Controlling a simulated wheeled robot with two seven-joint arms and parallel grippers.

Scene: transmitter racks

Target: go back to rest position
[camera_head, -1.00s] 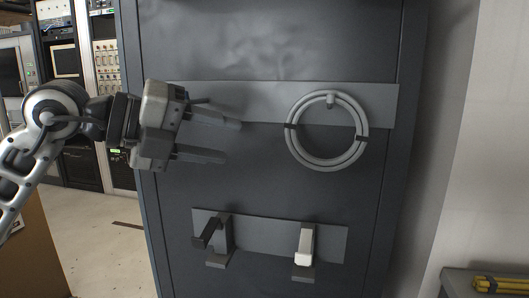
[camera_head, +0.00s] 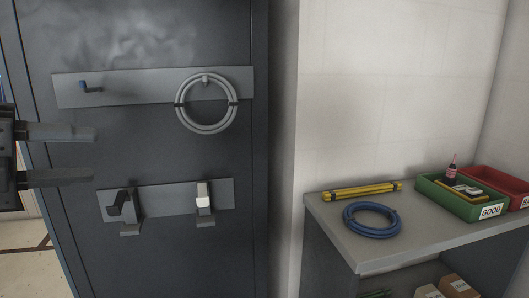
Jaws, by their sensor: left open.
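My left gripper (camera_head: 92,155) is at the left edge of the head view, open and empty, its two fingers pointing right in front of the dark grey cabinet (camera_head: 160,150). A coiled grey cable (camera_head: 206,127) hangs on the right side of the upper plate. A blue-tipped hook (camera_head: 90,88) on the left of that plate is bare. My right gripper is not in view.
A lower plate on the cabinet bears a dark holder (camera_head: 123,208) and a white-tipped one (camera_head: 204,201). At right, a grey shelf (camera_head: 345,240) bears a blue cable coil (camera_head: 372,219), yellow sticks (camera_head: 361,190), a green GOOD bin (camera_head: 447,200) and a red bin (camera_head: 497,184).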

